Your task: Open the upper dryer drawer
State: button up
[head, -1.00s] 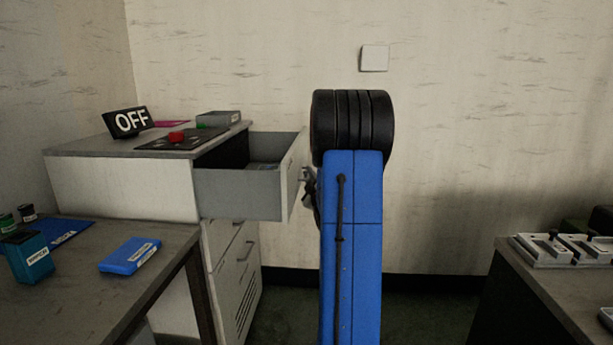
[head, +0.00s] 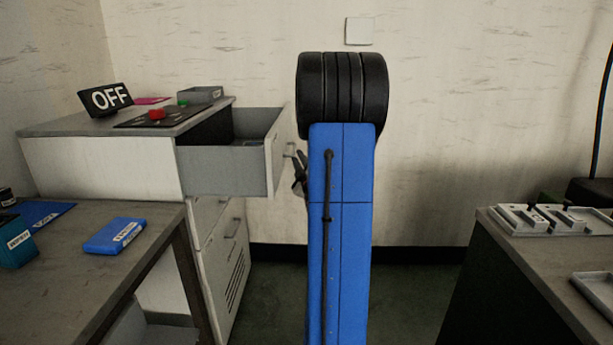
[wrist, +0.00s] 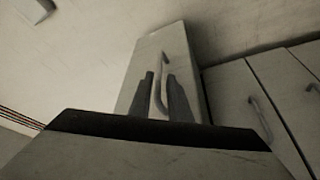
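The upper dryer drawer (head: 225,170) stands pulled far out of the white dryer cabinet (head: 100,165) in the head view. Its front with the bar handle (head: 290,150) faces right, towards my arm. My gripper (head: 299,174) is beside the handle, partly hidden behind my blue arm link. In the wrist view, the two dark fingers of my gripper (wrist: 164,98) stand apart, with the curved handle (wrist: 161,75) showing between them against the drawer front (wrist: 165,45). A gap shows between the fingers, and they do not look closed on the handle.
A lower drawer (head: 235,230) is shut beneath. An OFF sign (head: 110,99), a red button (head: 157,114) and a grey box (head: 200,95) are on the cabinet top. A table (head: 80,270) with blue boxes is at left, another with trays (head: 545,219) at right. Floor between is clear.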

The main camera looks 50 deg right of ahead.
jog(key=v, duration=1)
jog(key=shift+s+a, duration=0.2)
jog(key=shift+s, duration=0.1)
jog(key=shift+f, duration=0.1)
